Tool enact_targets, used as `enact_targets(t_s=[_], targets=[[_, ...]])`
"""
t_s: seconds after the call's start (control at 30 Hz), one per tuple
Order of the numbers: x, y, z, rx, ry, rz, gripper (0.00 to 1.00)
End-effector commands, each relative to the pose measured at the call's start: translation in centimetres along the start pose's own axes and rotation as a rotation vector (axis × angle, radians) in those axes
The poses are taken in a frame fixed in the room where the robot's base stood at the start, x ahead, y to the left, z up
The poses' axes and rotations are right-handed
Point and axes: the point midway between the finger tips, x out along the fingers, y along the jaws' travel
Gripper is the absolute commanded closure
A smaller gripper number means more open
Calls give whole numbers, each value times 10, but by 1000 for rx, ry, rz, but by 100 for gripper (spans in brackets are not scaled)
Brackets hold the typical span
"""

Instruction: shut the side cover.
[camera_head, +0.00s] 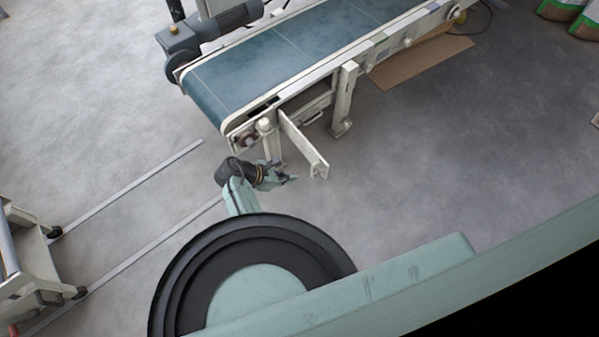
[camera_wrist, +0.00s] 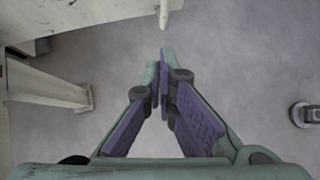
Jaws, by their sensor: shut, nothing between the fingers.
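The side cover (camera_head: 304,146) is a pale narrow panel on the near side of the conveyor (camera_head: 270,60). It stands swung out from the conveyor frame, at an angle to it, near the belt's near end. My gripper (camera_head: 288,178) is just left of and below the cover's free end in the head view, with a small gap in the picture. In the wrist view my gripper (camera_wrist: 164,70) is shut and empty, its fingertips together. A pale edge (camera_wrist: 164,12), likely part of the cover, shows just beyond the fingertips; contact cannot be told.
A conveyor leg (camera_head: 343,100) stands right of the cover; a pale leg also shows in the wrist view (camera_wrist: 50,88). A cardboard sheet (camera_head: 420,62) lies under the conveyor. A cart (camera_head: 30,260) stands at left. Floor right of the cover is clear.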

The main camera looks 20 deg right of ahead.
Motion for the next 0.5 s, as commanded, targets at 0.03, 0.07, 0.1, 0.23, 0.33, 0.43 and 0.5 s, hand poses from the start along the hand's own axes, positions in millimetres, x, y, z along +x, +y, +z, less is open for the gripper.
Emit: enact_targets(t_s=[0.03,0.07,0.1,0.23,0.33,0.43,0.5], targets=[[9,-1,3,2,0,-4,100],[11,0,9,3,0,-2,100],[15,0,14,4,0,-2,100],[26,0,23,2,1,-1,100],[31,0,26,1,1,1,100],[33,0,28,1,1,2,100],[33,0,28,1,1,2,100]])
